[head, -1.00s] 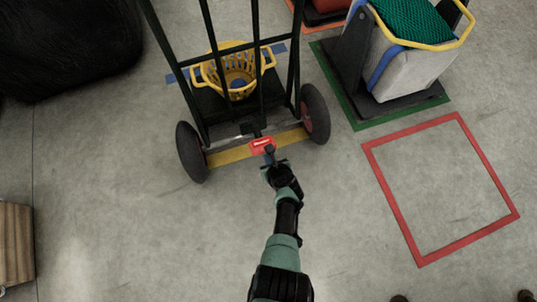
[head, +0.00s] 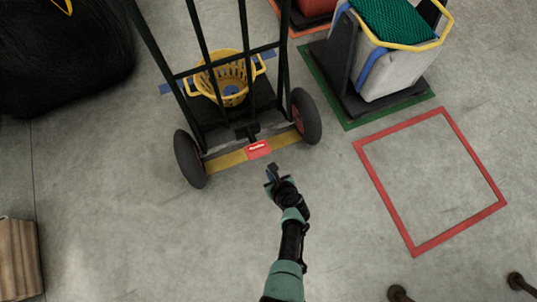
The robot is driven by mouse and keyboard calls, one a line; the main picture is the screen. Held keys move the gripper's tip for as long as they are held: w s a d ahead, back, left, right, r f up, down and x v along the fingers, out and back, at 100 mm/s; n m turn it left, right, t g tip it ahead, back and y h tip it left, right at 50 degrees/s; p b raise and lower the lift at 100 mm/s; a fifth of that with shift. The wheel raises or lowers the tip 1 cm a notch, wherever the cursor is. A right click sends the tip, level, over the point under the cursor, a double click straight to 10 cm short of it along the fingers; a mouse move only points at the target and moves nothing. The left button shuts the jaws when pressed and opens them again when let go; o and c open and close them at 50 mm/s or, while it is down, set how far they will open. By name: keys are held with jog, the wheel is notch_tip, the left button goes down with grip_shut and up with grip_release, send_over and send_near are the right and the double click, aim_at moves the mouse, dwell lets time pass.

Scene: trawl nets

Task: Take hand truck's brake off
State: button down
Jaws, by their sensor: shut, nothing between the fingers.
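The hand truck (head: 190,75) stands in the upper middle of the head view, with a dark frame and two black wheels. A red brake pedal (head: 258,149) with a small white marking sits at the middle of its rear edge, between the wheels. My gripper (head: 271,172) is shut and empty, a little below the red pedal in the picture and apart from it. Whether the brake is on or off I cannot tell for sure.
A yellow basket (head: 228,80) rides on the hand truck. A grey bin with green netting (head: 395,60) stands at upper right. A red floor outline (head: 430,180) encloses bare floor. A black heap (head: 65,60) lies upper left, a wooden crate (head: 18,262) lower left.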

jog(key=shift+p+v, duration=0.55)
jog(key=shift+v, duration=0.5)
jog(key=shift+w+r, duration=0.1)
jog(key=shift+w, duration=0.1)
